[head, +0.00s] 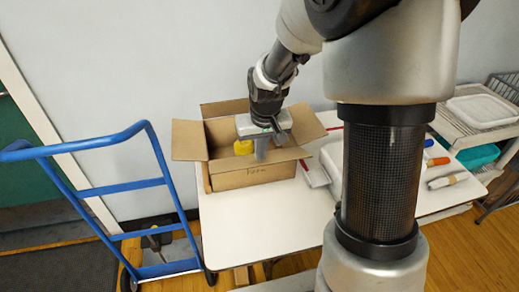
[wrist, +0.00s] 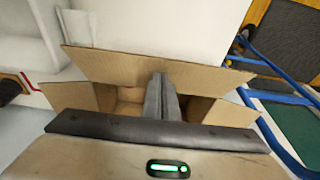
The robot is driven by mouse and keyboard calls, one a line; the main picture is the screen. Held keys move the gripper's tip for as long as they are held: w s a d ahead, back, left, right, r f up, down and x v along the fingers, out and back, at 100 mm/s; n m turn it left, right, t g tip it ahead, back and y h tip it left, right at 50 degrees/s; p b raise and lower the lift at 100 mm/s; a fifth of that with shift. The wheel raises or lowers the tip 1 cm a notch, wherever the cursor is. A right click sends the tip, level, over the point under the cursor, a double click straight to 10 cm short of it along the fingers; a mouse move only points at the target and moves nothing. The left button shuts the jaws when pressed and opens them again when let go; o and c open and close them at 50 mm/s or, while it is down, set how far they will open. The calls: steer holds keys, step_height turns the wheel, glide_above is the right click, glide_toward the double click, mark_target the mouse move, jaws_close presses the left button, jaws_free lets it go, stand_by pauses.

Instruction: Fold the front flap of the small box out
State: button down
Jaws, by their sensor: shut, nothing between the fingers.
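The small box (head: 224,133) is an open cardboard carton on the white table, with writing on its front wall. Its front flap (head: 290,157) spans the near side; in the wrist view the front flap (wrist: 120,66) leans outward from the opening, its exact angle unclear. The side flaps are spread outward. My gripper (head: 261,156) points down over the box's front part, fingers closed and empty. In the wrist view the fingertips (wrist: 160,78) overlap the front flap from the opening's side; whether they touch it is unclear.
A yellow item (head: 243,147) shows beside the fingers in the head view. A blue hand truck (head: 90,143) stands left of the table (head: 235,222). Right of the box lie a dustpan-like item (head: 315,175), brushes and a teal tray (head: 478,156). The table's front left is clear.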

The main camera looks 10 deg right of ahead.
steer(key=shift+s+f, duration=0.1)
steer(key=shift+s+f+b, duration=0.2)
steer(key=shift+s+b, duration=0.15)
steer(key=shift+s, duration=0.35)
steer(key=w+r+p, duration=0.3)
steer(key=r+p, duration=0.6)
steer(key=r, duration=0.3)
stand_by(0.5)
steer(key=s+r+t+p, duration=0.1)
steer(key=s+r, duration=0.9)
steer(key=r, duration=0.2)
steer(key=s+r+t+p, duration=0.1)
steer(key=s+r, duration=0.4)
steer(key=s, duration=0.8)
steer(key=shift+s+a+t, duration=0.35)
steer(key=shift+t, duration=0.05)
